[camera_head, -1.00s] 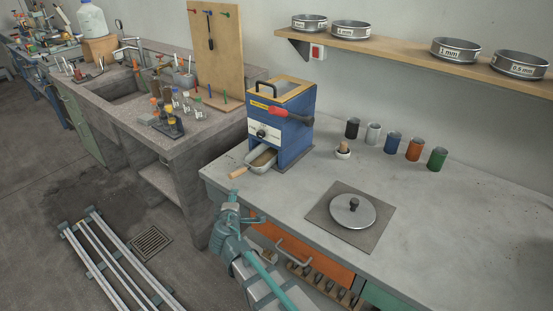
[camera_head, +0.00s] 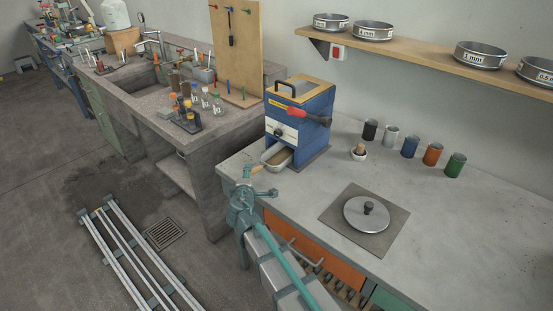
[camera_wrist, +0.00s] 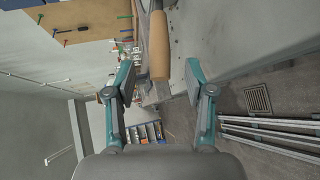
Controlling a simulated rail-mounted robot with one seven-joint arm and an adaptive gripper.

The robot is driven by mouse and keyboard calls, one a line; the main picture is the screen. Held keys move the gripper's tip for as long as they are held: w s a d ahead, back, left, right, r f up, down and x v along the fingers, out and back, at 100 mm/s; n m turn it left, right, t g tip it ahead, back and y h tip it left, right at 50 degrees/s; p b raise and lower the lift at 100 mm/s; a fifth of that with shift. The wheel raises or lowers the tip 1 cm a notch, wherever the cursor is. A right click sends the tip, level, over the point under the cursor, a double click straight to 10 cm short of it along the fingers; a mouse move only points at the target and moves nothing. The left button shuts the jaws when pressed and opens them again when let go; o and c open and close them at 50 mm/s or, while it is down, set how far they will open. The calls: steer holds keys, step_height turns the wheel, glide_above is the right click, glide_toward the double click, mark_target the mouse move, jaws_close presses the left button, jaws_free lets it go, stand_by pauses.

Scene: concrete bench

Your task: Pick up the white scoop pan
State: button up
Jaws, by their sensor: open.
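The white scoop pan (camera_head: 275,159) sits in the mouth at the foot of the blue machine (camera_head: 299,114), with brownish material in it. Its wooden handle (camera_head: 258,168) points left, out over the front edge of the bench. My gripper (camera_head: 248,171) is at the handle's free end. In the wrist view my gripper (camera_wrist: 160,84) is open, with one finger on each side of the wooden handle (camera_wrist: 160,46). Gaps show between the handle and both fingers. The pan body is mostly out of the wrist view.
A round lidded plate (camera_head: 367,213) lies on a square mat to the right. Several coloured cups (camera_head: 410,147) and a small white mortar (camera_head: 358,153) stand behind it. An orange drawer (camera_head: 312,252) is below the bench edge. The bench front is mostly clear.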

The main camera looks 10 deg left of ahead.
steer(key=x, duration=0.3)
steer(key=shift+w+p, duration=0.15)
steer(key=shift+p, duration=0.15)
jaws_close()
